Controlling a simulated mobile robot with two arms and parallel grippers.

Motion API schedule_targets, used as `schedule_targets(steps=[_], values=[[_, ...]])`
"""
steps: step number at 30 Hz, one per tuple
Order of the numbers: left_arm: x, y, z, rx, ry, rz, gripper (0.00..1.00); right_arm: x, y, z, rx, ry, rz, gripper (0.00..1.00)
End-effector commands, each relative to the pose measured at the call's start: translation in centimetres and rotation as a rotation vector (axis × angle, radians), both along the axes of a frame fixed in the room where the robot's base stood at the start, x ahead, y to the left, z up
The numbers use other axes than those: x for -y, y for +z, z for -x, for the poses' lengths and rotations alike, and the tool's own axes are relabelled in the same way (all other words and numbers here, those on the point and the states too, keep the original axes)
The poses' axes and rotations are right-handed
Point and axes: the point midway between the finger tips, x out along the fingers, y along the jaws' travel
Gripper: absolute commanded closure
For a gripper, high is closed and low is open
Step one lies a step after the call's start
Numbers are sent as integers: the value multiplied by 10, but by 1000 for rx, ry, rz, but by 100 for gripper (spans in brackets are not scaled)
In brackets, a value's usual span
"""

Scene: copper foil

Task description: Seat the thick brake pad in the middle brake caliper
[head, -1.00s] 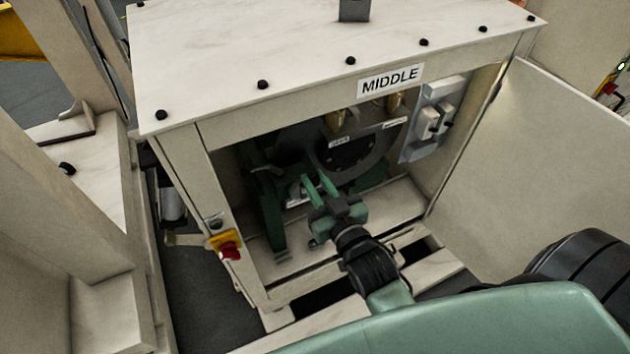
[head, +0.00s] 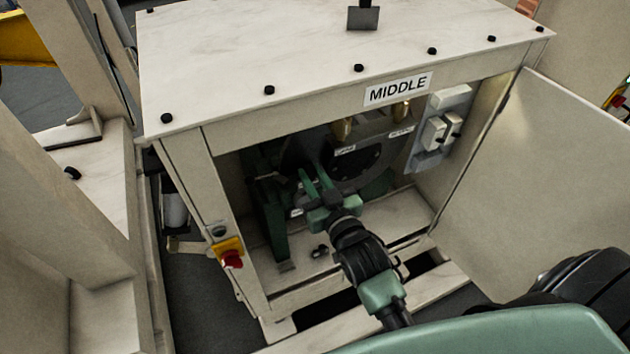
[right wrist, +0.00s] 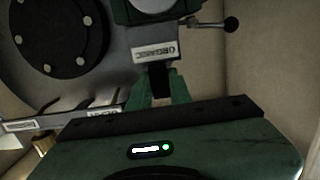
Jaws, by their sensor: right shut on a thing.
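My right gripper (head: 309,188) reaches into the cabinet marked MIDDLE, beside the dark brake disc (head: 372,158). In the right wrist view the gripper (right wrist: 160,88) is shut on a small dark block (right wrist: 160,76), which looks like the brake pad. Its thickness cannot be judged. The block is just below a white label on a grey plate; whether it touches anything there is unclear. A green part (right wrist: 150,8), perhaps the caliper, shows at the top of that view. In the head view the fingers hide the pad. My left gripper is not in view.
The cabinet (head: 330,40) has a low front sill and side posts around the opening. A red and yellow switch (head: 230,254) is on the left post. A grey switch box (head: 436,130) is inside right. The open door (head: 550,190) stands at right. Brass fittings (head: 342,130) hang above the disc.

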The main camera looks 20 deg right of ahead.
Motion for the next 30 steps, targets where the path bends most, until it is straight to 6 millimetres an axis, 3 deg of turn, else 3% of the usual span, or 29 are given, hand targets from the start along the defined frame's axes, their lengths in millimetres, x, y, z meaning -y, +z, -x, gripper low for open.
schedule_targets(steps=[30], values=[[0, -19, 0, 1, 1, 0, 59, -2, 0, -52, 4, 0, 0, 100]])
